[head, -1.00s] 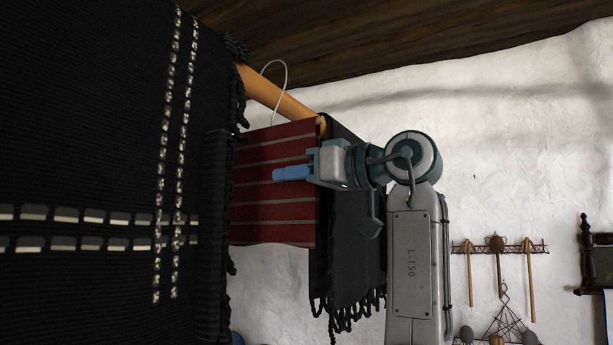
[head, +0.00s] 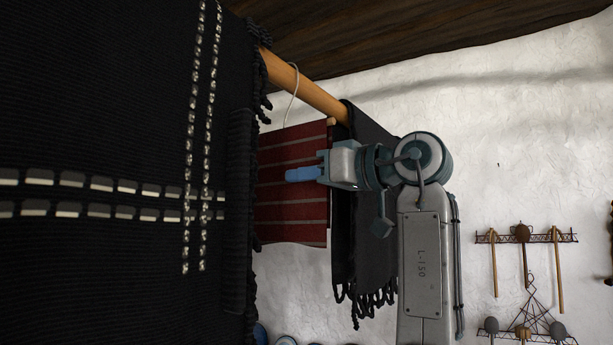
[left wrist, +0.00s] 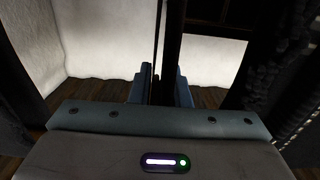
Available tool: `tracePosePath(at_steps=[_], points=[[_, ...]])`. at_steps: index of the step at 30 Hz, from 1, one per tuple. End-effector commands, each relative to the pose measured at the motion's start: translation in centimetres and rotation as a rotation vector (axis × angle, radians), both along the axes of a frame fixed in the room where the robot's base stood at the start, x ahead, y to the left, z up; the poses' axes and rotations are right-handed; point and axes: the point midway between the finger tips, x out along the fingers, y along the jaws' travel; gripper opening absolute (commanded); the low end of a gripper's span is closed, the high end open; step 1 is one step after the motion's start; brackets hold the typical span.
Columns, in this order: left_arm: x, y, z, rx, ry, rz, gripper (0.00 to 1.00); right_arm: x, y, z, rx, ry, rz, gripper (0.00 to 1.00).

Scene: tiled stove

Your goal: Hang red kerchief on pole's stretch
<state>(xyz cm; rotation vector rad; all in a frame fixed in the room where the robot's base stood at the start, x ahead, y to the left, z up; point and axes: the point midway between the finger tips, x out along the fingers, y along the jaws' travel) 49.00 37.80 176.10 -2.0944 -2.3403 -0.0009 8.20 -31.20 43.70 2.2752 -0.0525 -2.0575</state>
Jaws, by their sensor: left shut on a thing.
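The red kerchief (head: 292,205), with pale stripes, hangs upright below the wooden pole (head: 318,96). A thin white hook (head: 292,110) rises from its top and crosses the pole in the head view. I cannot tell whether the hook rests on the pole. My left gripper (head: 304,174) is shut on the kerchief near the middle of its right part. In the left wrist view, the left fingers (left wrist: 161,92) close around a dark, thin edge that is hard to make out. My right gripper is in no view.
A large black cloth (head: 110,120) covers the left of the head view, over the pole. Another black fringed cloth (head: 368,240) hangs behind my gripper. The pole's stretch between them shows bare. A rack with hanging utensils (head: 525,237) is on the white wall at right.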

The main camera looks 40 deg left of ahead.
Motion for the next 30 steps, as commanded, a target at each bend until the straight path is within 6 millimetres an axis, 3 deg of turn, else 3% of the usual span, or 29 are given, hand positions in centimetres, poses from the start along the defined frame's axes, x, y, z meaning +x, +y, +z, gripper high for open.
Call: tracePosePath(at_steps=[2,3,7,19,30], points=[[0.0,0.0,0.0,0.0,0.0,0.0,0.0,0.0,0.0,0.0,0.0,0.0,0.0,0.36],[0.0,0.0,0.0,0.0,0.0,0.0,0.18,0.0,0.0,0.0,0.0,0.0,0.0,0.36],[0.0,0.0,0.0,0.0,0.0,0.0,0.42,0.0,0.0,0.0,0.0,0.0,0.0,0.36],[0.2,-1.0,-0.2,0.0,0.001,-0.002,0.42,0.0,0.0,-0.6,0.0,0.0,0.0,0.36],[0.9,-8.0,-0.3,0.001,0.001,-0.003,0.42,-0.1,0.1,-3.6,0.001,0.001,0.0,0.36]])
